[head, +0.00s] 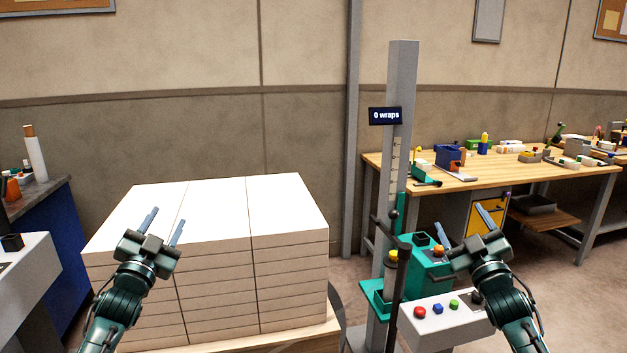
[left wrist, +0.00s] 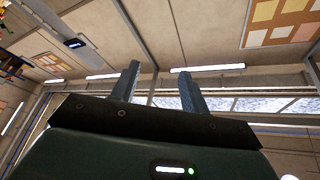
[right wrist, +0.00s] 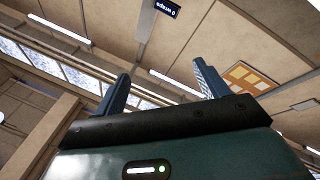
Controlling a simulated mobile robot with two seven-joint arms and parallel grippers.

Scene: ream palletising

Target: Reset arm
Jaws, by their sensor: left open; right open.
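My left gripper (head: 164,226) is open and empty in the head view, in front of the stack of white reams (head: 215,260), fingers pointing up. Its two fingers stand apart in the left wrist view (left wrist: 158,90), with only walls and ceiling beyond. My right gripper (head: 466,229) is open and empty, in front of the teal wrapping machine carriage (head: 425,262) and to the right of the stack. Its fingers also stand apart in the right wrist view (right wrist: 163,90). Neither gripper visibly holds anything.
The stack rests on a wooden pallet (head: 290,338). A grey mast (head: 400,95) bears a "0 wraps" sign (head: 385,115). A control box (head: 437,322) with coloured buttons stands beside my right arm. A wooden workbench (head: 540,182) is at the back right; a blue cabinet (head: 62,235) is at left.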

